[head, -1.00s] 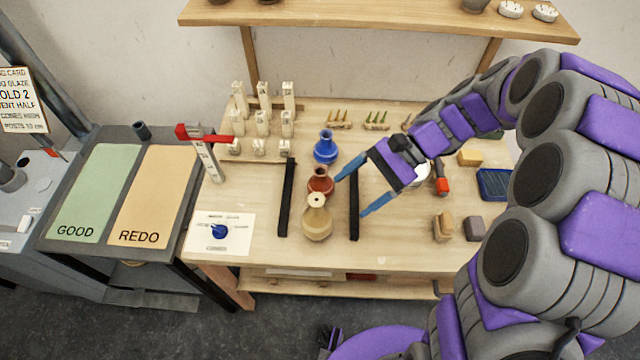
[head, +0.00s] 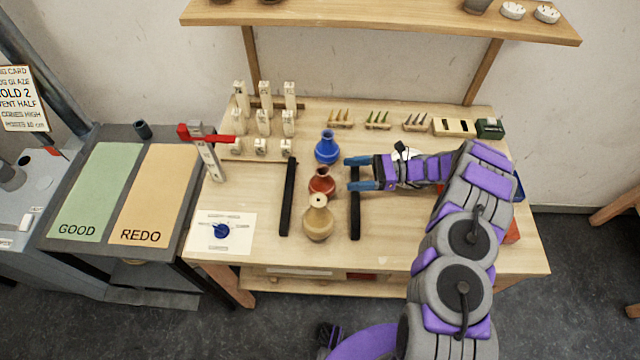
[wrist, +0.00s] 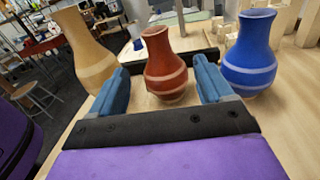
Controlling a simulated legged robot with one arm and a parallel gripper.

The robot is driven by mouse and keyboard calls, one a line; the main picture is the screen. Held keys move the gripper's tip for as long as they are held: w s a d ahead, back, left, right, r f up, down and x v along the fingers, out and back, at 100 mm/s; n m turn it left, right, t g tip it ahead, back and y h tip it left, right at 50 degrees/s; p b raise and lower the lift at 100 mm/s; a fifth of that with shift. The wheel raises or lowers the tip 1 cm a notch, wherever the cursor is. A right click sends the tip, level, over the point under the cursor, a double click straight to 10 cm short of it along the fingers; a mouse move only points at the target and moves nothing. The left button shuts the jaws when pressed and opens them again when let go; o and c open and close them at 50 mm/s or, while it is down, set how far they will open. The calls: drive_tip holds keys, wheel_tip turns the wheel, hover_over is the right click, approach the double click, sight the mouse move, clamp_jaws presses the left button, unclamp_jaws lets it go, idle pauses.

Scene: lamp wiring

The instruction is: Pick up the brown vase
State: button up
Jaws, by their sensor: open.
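The reddish-brown vase (head: 321,182) stands upright on the table between a blue vase (head: 327,148) behind it and a tan vase (head: 318,222) in front. In the wrist view the reddish-brown vase (wrist: 165,68) is centred ahead of my gripper, with the tan vase (wrist: 88,50) to the left and the blue vase (wrist: 249,55) to the right. My gripper (head: 348,174) is open and empty, just right of the reddish-brown vase, its fingers pointing left at it. In the head view a gap shows between fingertips and vase.
Two dark bars (head: 288,196) (head: 355,205) lie either side of the vases; my gripper is above the right one. A red-topped post (head: 207,155) and several pale posts stand at the left and back. Green GOOD (head: 97,190) and orange REDO (head: 155,195) pads lie further left.

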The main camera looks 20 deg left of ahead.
sight(316, 177)
drive_tip(key=shift+w+d+f, duration=0.1)
drive_tip(key=shift+d+f, duration=0.25)
drive_tip(key=shift+d, duration=0.1)
drive_tip(key=b+x, duration=0.1)
drive_tip(key=x, duration=0.6)
drive_tip(key=shift+w+a+f, duration=0.1)
drive_tip(key=shift+w, duration=0.05)
drive_tip(key=x, duration=0.3)
drive_tip(key=shift+s+a+r+b, duration=0.2)
drive_tip(key=shift+s+a+b, duration=0.05)
drive_tip(key=shift+b, duration=0.15)
drive_tip(key=shift+x, duration=0.85)
drive_tip(key=shift+w+d, duration=0.1)
drive_tip(key=shift+d, duration=0.15)
drive_tip(key=c, duration=1.4)
